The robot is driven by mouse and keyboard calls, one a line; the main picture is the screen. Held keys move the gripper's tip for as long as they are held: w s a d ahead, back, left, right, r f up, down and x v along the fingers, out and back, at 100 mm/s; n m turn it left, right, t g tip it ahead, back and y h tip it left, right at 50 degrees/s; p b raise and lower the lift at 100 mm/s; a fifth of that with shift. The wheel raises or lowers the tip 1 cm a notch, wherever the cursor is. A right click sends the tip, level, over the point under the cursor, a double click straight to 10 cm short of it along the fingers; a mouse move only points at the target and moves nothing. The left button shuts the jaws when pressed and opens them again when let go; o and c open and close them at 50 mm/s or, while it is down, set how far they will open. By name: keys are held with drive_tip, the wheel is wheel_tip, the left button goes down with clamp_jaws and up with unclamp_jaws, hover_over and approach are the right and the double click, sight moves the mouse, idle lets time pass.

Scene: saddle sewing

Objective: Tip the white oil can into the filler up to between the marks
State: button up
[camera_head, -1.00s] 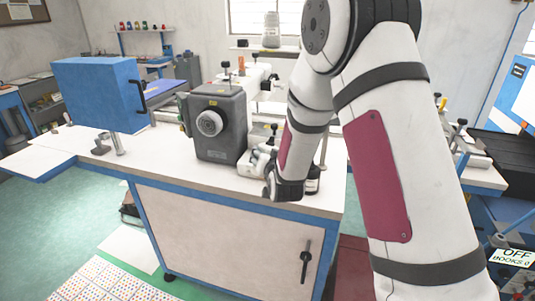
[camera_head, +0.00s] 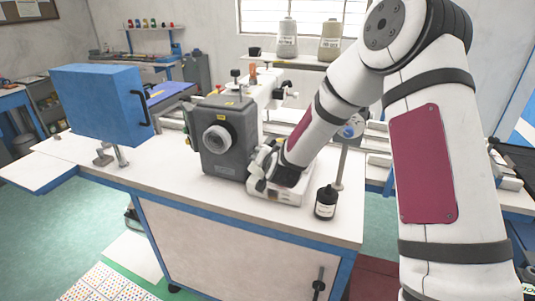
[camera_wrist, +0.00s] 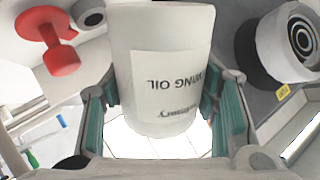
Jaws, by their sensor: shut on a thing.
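The white oil can (camera_wrist: 165,70) fills the middle of the wrist view, its label text ending in "OIL" upside down in that picture. My gripper (camera_wrist: 165,110) is shut on it, with a green-padded finger on each side. In the head view my gripper (camera_head: 262,172) is low beside the right side of the grey sewing machine head (camera_head: 228,140); there the can is mostly hidden by my gripper, so its tilt cannot be told. I cannot pick out the filler or its marks. A red T-shaped knob (camera_wrist: 50,45) shows left of the can in the wrist view.
The machine's handwheel (camera_head: 217,138) faces front. A blue box (camera_head: 100,98) stands at left. A metal post (camera_head: 341,165) rises behind the bottle.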

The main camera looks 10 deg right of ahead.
sight(261, 170)
drive_tip(key=shift+s+a+f+m+g+y, duration=0.2)
drive_tip(key=shift+f+m+g+y, duration=0.1)
drive_tip(key=shift+f, duration=0.25)
drive_tip(key=shift+s+a+f+m+g+y, duration=0.1)
drive_tip(key=shift+a+f+m+g+y, duration=0.15)
drive_tip(key=shift+f, duration=0.3)
drive_tip(key=shift+s+a+f+m+g+y, duration=0.1)
drive_tip(key=shift+a+f+m+g+y, duration=0.05)
drive_tip(key=shift+f+m+g+y, duration=0.35)
drive_tip(key=shift+s+a+f+m+g+y, duration=0.1)
drive_tip(key=shift+f+m+g+y, duration=0.25)
drive_tip(key=shift+y, duration=0.1)
drive_tip(key=shift+s+a+r+m+g+y+p, duration=0.1)
drive_tip(key=shift+a+m+g+y+p, duration=0.05)
drive_tip(key=shift+m+g+y+p, duration=0.85)
drive_tip(key=shift+r+m+g+y+b, duration=0.35)
drive_tip(key=shift+r+m+y, duration=0.25)
drive_tip(key=shift+y, duration=0.6)
drive_tip(key=shift+a, duration=0.1)
drive_tip(key=shift+s+a+f+n+h+p, duration=0.1)
drive_tip(key=shift+s+f+n+h+p, duration=0.1)
drive_tip(key=shift+n+h+p, duration=0.6)
drive_tip(key=shift+w+f+t+h+p, duration=0.15)
drive_tip(key=shift+f+t+h+p, duration=0.15)
drive_tip(key=shift+t, duration=0.35)
